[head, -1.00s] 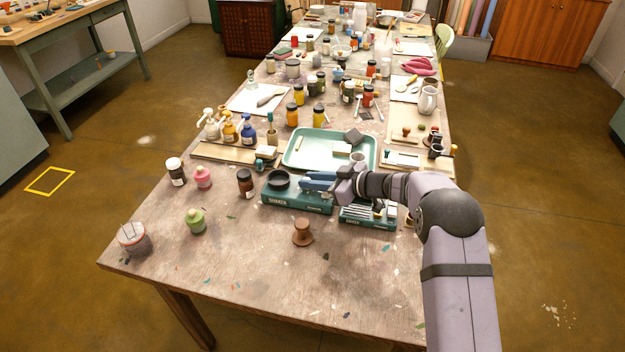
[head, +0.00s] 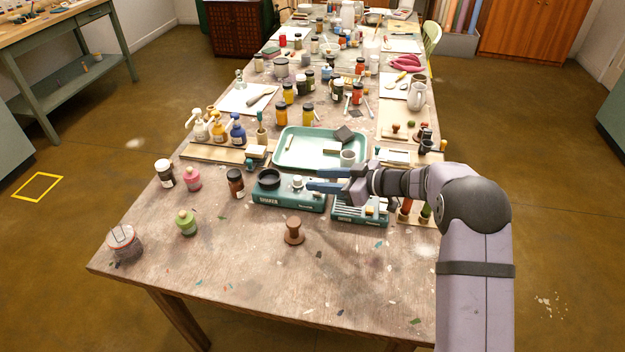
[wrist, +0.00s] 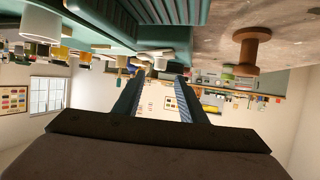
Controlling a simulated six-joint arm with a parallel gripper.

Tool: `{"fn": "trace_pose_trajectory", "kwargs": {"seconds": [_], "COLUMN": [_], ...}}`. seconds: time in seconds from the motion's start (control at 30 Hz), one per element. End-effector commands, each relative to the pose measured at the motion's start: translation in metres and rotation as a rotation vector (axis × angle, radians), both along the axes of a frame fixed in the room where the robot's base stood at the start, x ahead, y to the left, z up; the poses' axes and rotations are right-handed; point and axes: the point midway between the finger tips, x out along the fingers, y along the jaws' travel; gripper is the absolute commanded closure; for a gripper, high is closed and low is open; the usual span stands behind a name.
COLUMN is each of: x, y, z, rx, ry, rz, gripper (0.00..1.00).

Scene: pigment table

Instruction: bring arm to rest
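My gripper (head: 312,180) is stretched out level over the table, its blue fingers pointing left, above the right part of the green shaker (head: 290,200). The fingers are apart, and nothing shows between them. In the wrist view, the two fingers (wrist: 155,88) also stand apart with an empty gap, and the scene looks upside down. The shaker has a black ring (head: 269,178) on its left and a pale knob (head: 297,183) just left of my fingertips. I cannot tell how high my fingers are above it.
A second green device (head: 360,217) lies under my wrist. A teal tray (head: 283,160) with a grey cup (head: 348,158) is behind. A brown spool-shaped piece (head: 293,231) stands in front. Jars stand at left, including a pink one (head: 192,180). The front table area is mostly clear.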

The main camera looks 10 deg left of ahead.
Motion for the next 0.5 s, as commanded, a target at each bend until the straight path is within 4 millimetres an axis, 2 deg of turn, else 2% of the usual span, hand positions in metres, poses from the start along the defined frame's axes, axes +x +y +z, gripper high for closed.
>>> {"fn": "trace_pose_trajectory", "kwargs": {"seconds": [0.13, 0.5], "x": [-0.0025, -0.0027], "y": [-0.0067, -0.0073], "z": [0.0029, 0.0032], "rx": [-0.001, 0.000], "ry": [-0.001, -0.001], "rz": [0.000, 0.000], "gripper": [0.62, 0.62]}}
